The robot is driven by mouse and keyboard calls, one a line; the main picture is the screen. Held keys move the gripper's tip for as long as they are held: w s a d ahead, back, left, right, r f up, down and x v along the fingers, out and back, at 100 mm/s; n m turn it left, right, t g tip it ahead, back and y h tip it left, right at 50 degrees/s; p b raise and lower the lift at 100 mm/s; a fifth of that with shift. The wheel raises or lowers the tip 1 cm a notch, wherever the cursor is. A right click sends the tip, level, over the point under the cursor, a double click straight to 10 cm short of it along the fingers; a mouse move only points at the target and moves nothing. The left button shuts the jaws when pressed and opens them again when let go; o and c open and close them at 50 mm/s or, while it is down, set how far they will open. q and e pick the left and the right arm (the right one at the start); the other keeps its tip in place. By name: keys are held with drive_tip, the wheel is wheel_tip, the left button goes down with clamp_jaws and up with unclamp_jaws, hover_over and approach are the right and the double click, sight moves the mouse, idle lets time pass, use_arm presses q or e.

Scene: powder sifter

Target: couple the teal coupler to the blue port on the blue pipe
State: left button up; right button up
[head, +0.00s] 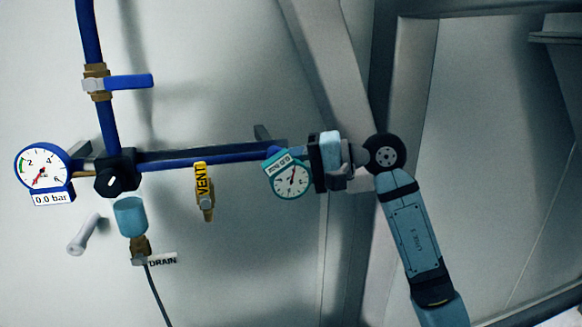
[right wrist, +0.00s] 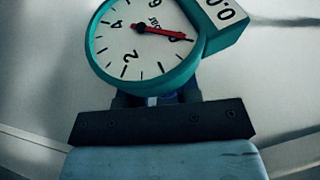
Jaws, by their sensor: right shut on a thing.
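The teal coupler carries a round teal-rimmed gauge (head: 290,180) with a red needle. The gauge also fills the top of the right wrist view (right wrist: 145,45). My right gripper (head: 310,163) is shut on the coupler, just right of the gauge; the coupler's body is mostly hidden by the gripper and gauge. The blue pipe (head: 205,158) runs right from a black valve block, and its right end lies right behind the gauge. The blue port at that end is mostly hidden. I cannot tell whether coupler and port touch or are joined. My left gripper is not in view.
A yellow VENT valve (head: 204,190) hangs below the pipe. At left are a blue gauge reading 0.0 bar (head: 43,170), a blue-handled valve (head: 128,82) and a teal bowl (head: 130,216) above the DRAIN tag (head: 160,261). Grey metal beams (head: 345,95) stand behind my right arm.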

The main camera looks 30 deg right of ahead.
drive_tip(key=shift+w, duration=0.1)
drive_tip(key=o, duration=1)
drive_tip(key=b+v, duration=0.5)
drive_tip(key=v, duration=0.9)
drive_tip(key=shift+a, duration=0.1)
